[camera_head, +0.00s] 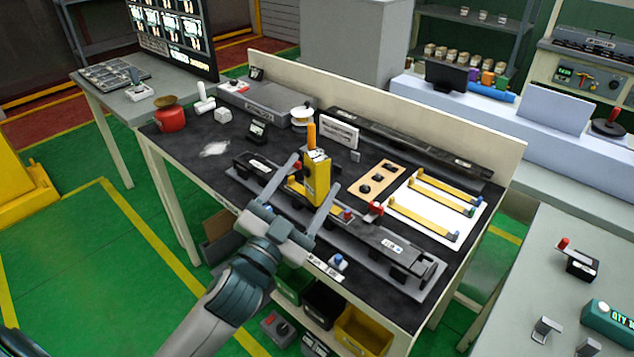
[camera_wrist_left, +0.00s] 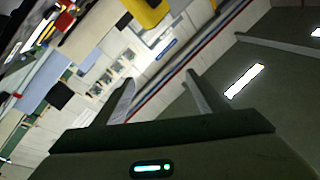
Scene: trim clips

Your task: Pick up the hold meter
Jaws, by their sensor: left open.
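The hold meter looks to be the upright yellow device (camera_head: 317,180) with an orange top, standing at the middle of the black workbench among the grey fixtures. My left gripper (camera_head: 315,172) is open and empty. In the head view its two fingers appear on either side of the meter. In the left wrist view the open fingers (camera_wrist_left: 158,88) have nothing between them, and a yellow body (camera_wrist_left: 147,12), likely the meter, shows beyond the tips at the top edge. The gripper seems apart from it. My right gripper is not in view.
A long grey fixture rail (camera_head: 352,232) with clamps runs along the bench front. A white board with yellow strips (camera_head: 436,208) and a tan plate (camera_head: 376,182) lie to the right. A red pot (camera_head: 171,119) stands at the left. Bins (camera_head: 362,330) sit below.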

